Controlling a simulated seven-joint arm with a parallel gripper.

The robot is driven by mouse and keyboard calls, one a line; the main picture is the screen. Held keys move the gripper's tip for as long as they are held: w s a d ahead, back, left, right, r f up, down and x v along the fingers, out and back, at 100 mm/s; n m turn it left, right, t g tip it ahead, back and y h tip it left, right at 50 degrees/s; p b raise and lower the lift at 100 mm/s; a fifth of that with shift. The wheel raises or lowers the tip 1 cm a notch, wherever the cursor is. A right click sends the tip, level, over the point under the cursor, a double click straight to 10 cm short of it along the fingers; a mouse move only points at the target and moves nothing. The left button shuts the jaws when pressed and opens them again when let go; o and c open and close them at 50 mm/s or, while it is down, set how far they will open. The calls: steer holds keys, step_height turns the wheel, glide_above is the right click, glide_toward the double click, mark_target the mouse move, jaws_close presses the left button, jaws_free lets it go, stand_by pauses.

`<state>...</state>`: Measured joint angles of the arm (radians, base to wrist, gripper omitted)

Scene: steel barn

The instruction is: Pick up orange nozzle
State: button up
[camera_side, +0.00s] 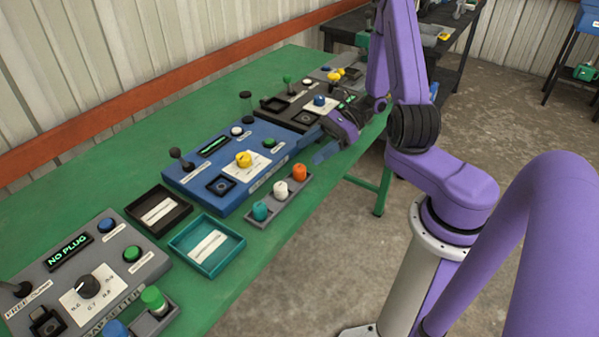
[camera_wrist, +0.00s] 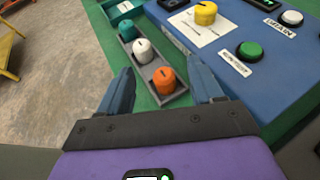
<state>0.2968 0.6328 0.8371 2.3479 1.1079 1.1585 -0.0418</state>
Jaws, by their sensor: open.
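The orange nozzle (camera_side: 299,172) is a small upright cylinder at the far end of a grey holder (camera_side: 276,211), beside a white nozzle (camera_side: 280,189) and a teal nozzle (camera_side: 260,210). In the wrist view the orange nozzle (camera_wrist: 164,80) stands ahead of my gripper (camera_wrist: 166,82), roughly between the lines of its blue fingers. The fingers are spread open with nothing between them. In the side view my gripper (camera_side: 318,147) hangs beyond the holder, near the blue panel's right end, apart from the nozzle.
A blue control panel (camera_side: 213,149) with a yellow knob (camera_side: 243,159) stands close beside the holder. A black tray (camera_side: 185,211) and a teal tray (camera_side: 236,241) lie nearby. A grey panel (camera_side: 140,281) is at the near left. The green table's edge runs close by the holder.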

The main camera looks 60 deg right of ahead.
mark_target(299, 172)
steer(key=shift+f, duration=1.7)
steer(key=shift+x, duration=1.1)
steer(key=shift+w+a+f, duration=0.15)
steer(key=shift+a+f, duration=0.05)
steer(key=shift+a, duration=0.2)
steer(key=c, duration=1.1)
